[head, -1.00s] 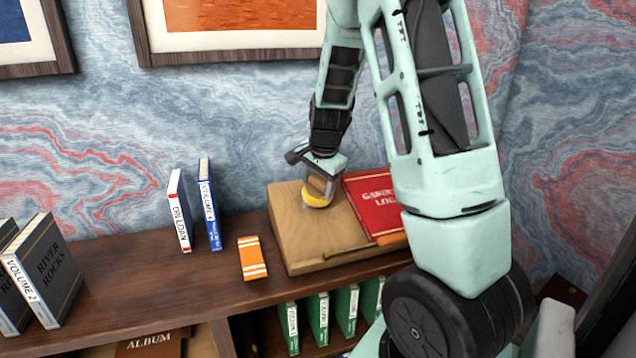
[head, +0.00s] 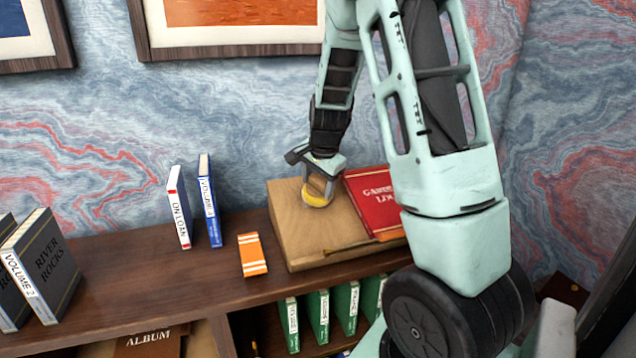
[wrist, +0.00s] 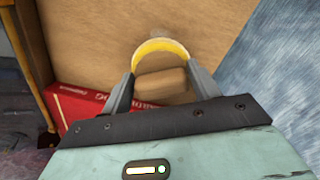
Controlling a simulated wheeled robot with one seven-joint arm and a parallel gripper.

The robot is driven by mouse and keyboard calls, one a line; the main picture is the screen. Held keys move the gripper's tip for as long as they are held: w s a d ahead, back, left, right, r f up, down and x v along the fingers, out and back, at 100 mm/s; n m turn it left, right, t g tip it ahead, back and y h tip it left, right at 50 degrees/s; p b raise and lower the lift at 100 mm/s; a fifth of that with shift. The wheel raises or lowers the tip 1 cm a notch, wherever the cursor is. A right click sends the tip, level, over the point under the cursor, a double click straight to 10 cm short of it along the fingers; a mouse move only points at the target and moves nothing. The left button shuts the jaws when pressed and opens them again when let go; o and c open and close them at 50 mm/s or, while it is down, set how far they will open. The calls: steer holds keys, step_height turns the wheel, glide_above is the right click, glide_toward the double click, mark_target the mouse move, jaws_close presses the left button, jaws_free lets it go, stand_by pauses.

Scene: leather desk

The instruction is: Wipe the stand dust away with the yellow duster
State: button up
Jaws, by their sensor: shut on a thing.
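The yellow duster (head: 317,198) is in my gripper (head: 318,188), low over the wooden stand (head: 290,230). In the wrist view the duster (wrist: 161,47) shows as a yellow rim around a tan block between the two fingers (wrist: 160,88). My gripper is shut on it. The duster looks to be at or just above the stand's top; I cannot tell whether it touches. The stand's surface (wrist: 80,30) looks tan with slightly darker smudges; dust is hard to make out. The area under the duster is hidden.
A red book (head: 374,200) lies on the stand's right side, beside a thin brush-like tool (head: 350,247). An orange striped book (head: 252,255) lies left of the stand. A white-and-red book (head: 179,208) and a blue book (head: 209,203) stand further left. Green books (head: 318,318) fill the shelf below.

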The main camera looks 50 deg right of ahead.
mark_target(305, 193)
steer(key=shift+f, duration=0.3)
steer(key=shift+r, duration=0.1)
steer(key=shift+w+a+r+p, duration=0.1)
steer(key=shift+w+a+p, duration=0.25)
steer(key=shift+a+p, duration=0.1)
steer(key=shift+w+a+p, duration=0.3)
steer(key=shift+a, duration=0.2)
steer(key=shift+w+a+p, duration=0.25)
steer(key=shift+a+p, duration=0.05)
steer(key=shift+a, duration=0.15)
steer(key=shift+w+a, duration=0.15)
steer(key=shift+a, duration=0.15)
steer(key=shift+f, duration=0.25)
steer(key=shift+s+d+f+b, duration=0.1)
steer(key=shift+s+d+b, duration=0.1)
steer(key=shift+d+b, duration=0.2)
steer(key=shift+s+d+f+b, duration=0.1)
steer(key=shift+s+d+b, duration=0.35)
steer(key=shift+d, duration=0.25)
steer(key=shift+s+d+b, duration=0.3)
steer(key=shift+s+d, duration=0.15)
steer(key=shift+d, duration=0.2)
